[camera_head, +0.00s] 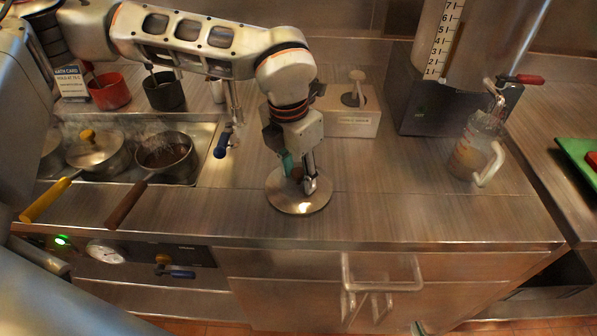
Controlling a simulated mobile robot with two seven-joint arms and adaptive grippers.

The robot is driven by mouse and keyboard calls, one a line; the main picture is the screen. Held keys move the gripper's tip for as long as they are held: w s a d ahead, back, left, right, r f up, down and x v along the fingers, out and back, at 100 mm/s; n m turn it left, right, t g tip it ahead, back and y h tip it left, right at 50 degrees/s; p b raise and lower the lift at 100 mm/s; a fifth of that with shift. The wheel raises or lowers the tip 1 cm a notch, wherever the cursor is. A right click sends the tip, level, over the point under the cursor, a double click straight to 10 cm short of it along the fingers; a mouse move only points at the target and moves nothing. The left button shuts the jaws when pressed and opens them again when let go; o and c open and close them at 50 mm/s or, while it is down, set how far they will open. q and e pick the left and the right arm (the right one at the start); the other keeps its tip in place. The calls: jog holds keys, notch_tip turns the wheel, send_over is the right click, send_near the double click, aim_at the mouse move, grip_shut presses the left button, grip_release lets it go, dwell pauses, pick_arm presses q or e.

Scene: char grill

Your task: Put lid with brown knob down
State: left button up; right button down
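The round steel lid with the brown knob (298,204) is level at the counter's front middle, and I see no clear gap under it. My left gripper (298,174) points down over the lid with its fingers on both sides of the brown knob, which fills the space between them. The knob is partly hidden by the fingers. My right gripper is not in view.
A pan with a brown handle (127,202) stands uncovered and steaming at the left. Beside it is a pan under a yellow-knobbed lid (97,151). A clear pitcher (472,155) stands at the right. The counter between lid and pitcher (400,205) is bare.

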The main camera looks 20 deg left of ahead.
aim_at(293, 176)
pick_arm(q)
notch_tip(293, 176, up, 12)
jog(key=s, duration=0.1)
jog(key=shift+s+a, duration=0.15)
jog(key=shift+a, duration=0.2)
dwell(0.6)
